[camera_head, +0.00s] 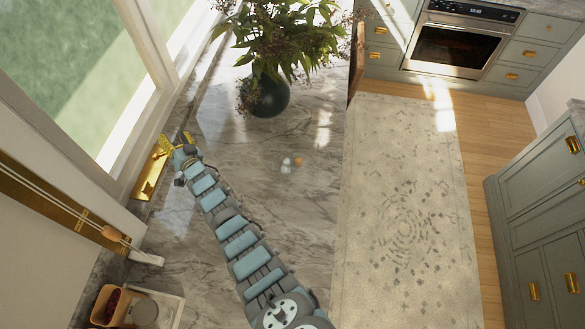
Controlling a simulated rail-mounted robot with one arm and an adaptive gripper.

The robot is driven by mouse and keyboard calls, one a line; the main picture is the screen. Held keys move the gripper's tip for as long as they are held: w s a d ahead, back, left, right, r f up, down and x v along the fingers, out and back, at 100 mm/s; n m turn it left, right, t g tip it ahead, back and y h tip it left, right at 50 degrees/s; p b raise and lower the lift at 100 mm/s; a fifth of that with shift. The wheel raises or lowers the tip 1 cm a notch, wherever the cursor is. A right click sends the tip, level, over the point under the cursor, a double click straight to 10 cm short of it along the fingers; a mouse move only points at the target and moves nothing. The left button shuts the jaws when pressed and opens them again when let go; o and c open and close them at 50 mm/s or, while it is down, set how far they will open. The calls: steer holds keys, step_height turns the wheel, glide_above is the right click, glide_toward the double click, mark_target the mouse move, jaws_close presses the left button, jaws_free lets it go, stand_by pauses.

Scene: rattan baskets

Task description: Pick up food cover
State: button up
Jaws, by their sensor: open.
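My arm reaches from the bottom middle up to the left, and my gripper (182,140) is at its far end, close to the window side. It is open. A shiny gold object (151,170) stands close to the left of my gripper, against the window wall. I cannot tell whether they touch. I cannot make out a food cover for certain. A small greyish round thing (145,311) sits on a pale tray (172,302) at the bottom left, too small to identify, well away from my gripper.
A dark vase with a leafy plant (267,95) stands at the back of the marble counter (240,150). A tan container (104,305) with something dark red is at the bottom left. The counter around the eggs is clear.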

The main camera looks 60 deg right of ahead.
steer(key=s+d+f+m+g, duration=0.1)
steer(key=d+m+g, duration=0.15)
steer(key=d, duration=0.45)
steer(key=s+d+f+m+g, duration=0.2)
steer(key=d+g, duration=0.1)
steer(key=d, duration=0.3)
steer(key=s+d+m+g+y+b, duration=0.1)
steer(key=s+d+m+g, duration=0.4)
steer(key=s+d, duration=0.45)
steer(key=s+a+r+m+g+y+b, duration=0.1)
steer(key=s+a+r+m+g+y, duration=0.2)
steer(key=s, duration=0.9)
steer(key=s+a+r+m+g+y, duration=0.1)
steer(key=s+r+m+g+y, duration=0.25)
steer(key=s, duration=0.75)
steer(key=b, duration=0.3)
glide_above(299, 158)
steer(key=shift+m+t, duration=0.4)
steer(key=shift+f, duration=5.65)
steer(key=shift+f, duration=0.1)
